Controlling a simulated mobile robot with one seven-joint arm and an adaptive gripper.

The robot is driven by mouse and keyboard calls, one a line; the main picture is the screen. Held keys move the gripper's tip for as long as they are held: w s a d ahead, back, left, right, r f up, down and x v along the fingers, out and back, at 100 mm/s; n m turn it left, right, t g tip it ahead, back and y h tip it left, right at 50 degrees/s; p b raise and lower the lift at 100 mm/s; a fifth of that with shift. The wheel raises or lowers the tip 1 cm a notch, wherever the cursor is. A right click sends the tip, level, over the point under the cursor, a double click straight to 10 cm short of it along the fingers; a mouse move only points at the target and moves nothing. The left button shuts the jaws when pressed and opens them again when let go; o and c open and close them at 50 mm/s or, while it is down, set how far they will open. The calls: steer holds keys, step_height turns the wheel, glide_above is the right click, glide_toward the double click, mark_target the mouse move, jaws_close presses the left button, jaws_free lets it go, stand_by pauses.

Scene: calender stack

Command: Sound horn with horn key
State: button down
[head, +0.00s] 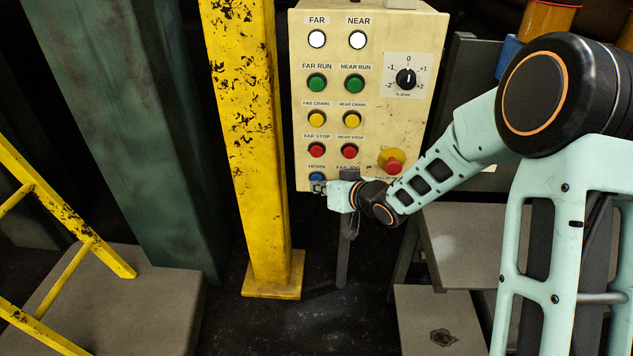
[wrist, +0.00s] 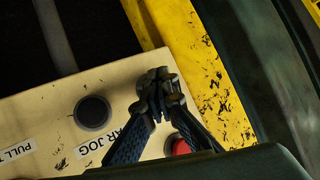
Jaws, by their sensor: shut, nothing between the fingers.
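The cream control panel (head: 372,110) hangs in the upper middle of the head view. The HORN label (head: 317,167) is at its lower left, with a blue button (head: 316,176) below it, partly covered by my gripper. My gripper (head: 318,186) is shut and empty, its fingertips at the blue button. I cannot tell whether they touch it. In the wrist view the closed fingertips (wrist: 160,88) are over the panel's edge area and no blue shows; the horn button is hidden there.
In the wrist view a black button (wrist: 93,112) and a partly hidden red button (wrist: 180,145) are beside the fingers. A yellow post (head: 247,130) stands close left of the panel.

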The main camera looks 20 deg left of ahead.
steer(key=shift+s+d, duration=0.25)
steer(key=shift+s, duration=0.7)
steer(key=shift+s+d+b, duration=0.2)
steer(key=shift+s, duration=0.6)
steer(key=shift+s+d+b, duration=0.2)
steer(key=shift+s+b, duration=0.05)
steer(key=shift+s, duration=0.6)
steer(key=shift+s+d+b, duration=0.2)
steer(key=shift+s, duration=0.6)
